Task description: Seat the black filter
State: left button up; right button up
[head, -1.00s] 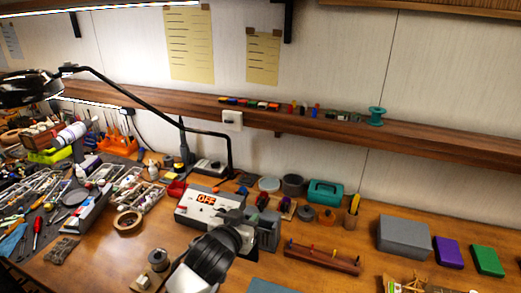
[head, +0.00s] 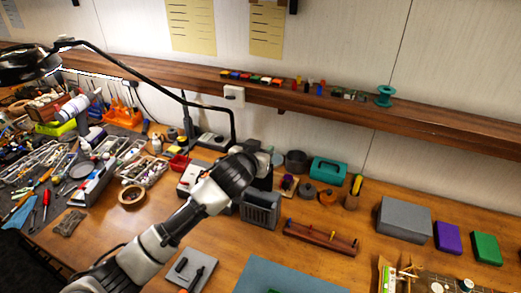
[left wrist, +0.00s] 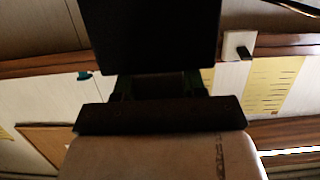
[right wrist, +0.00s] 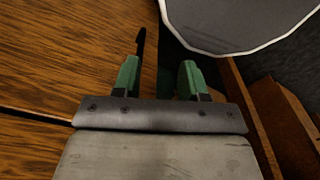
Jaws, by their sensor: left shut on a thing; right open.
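My left gripper (head: 264,172) is over the back middle of the bench, mostly hidden behind its own dark wrist in the head view. In the left wrist view it is shut on a flat black slab, the black filter (left wrist: 150,35), which fills the upper middle of that view. The filter cannot be made out in the head view. A grey box with a slatted front (head: 261,212) stands on the bench just below the left gripper. My right gripper (right wrist: 159,77) is open and empty, with green fingertips; it is outside the head view.
A white instrument (head: 190,177) is partly covered by my left arm. A wooden rack (head: 320,240) stands right of the slatted box, and a blue-grey mat (head: 290,278) lies in front. A grey case (head: 405,218) is farther right. A lamp arm (head: 150,85) reaches over the back left.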

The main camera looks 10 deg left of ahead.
pick_arm(q)
jog(key=b, duration=0.3)
send_over(260, 196)
jog(key=shift+f, duration=2.2)
jog(key=shift+w+f+b, duration=0.2)
jog(key=shift+f+b, duration=0.15)
jog(key=shift+f, duration=0.35)
jog(key=shift+p, duration=0.7)
jog(key=shift+f+b, duration=0.85)
jog(key=shift+f, duration=0.4)
jog(key=shift+f+b, duration=1.95)
jog(key=shift+f, duration=1.3)
jog(key=o, duration=1.2)
jog(key=shift+s, duration=0.1)
jog(key=shift+f, duration=0.1)
